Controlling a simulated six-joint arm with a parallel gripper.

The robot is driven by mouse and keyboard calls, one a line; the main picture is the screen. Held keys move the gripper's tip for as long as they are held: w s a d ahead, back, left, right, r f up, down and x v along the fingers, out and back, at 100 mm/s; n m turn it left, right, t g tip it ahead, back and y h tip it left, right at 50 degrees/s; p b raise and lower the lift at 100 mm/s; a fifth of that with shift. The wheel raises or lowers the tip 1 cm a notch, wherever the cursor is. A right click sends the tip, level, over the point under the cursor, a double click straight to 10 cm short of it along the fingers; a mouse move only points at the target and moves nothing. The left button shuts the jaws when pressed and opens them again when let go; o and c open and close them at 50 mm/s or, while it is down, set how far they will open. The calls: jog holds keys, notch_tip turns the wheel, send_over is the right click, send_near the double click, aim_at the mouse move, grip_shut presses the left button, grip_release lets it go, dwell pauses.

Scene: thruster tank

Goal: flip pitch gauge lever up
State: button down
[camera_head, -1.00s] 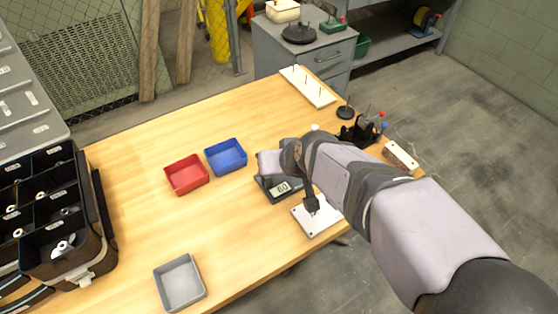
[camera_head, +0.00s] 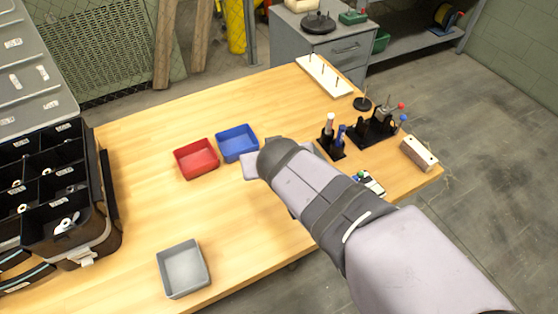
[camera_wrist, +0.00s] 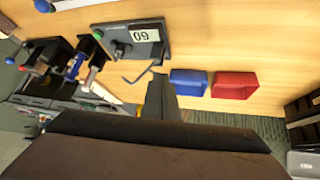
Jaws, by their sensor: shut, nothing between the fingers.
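In the wrist view, the gauge (camera_wrist: 108,42) is a dark grey block with a white label that seems to read 60 and a green round spot. A thin bent dark lever (camera_wrist: 138,79) sticks out from its side toward my gripper. My gripper (camera_wrist: 160,80) is shut and empty, its dark fingers beside the lever's hooked end. I cannot tell whether they touch.
A red bin (camera_head: 196,160) and a blue bin (camera_head: 237,143) stand left of my arm. A grey bin (camera_head: 182,268) is near the front edge. A black pen holder (camera_head: 332,147) and a black tool rack (camera_head: 372,132) stand to the right. The left middle of the table is clear.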

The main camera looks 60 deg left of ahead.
jog(key=s+f+b, duration=0.1)
jog(key=b, duration=0.1)
jog(key=s+b, duration=0.2)
jog(key=shift+f+b, duration=0.35)
jog(key=shift+f, duration=0.05)
jog(key=shift+r, duration=0.2)
jog(key=shift+r+p, duration=0.6)
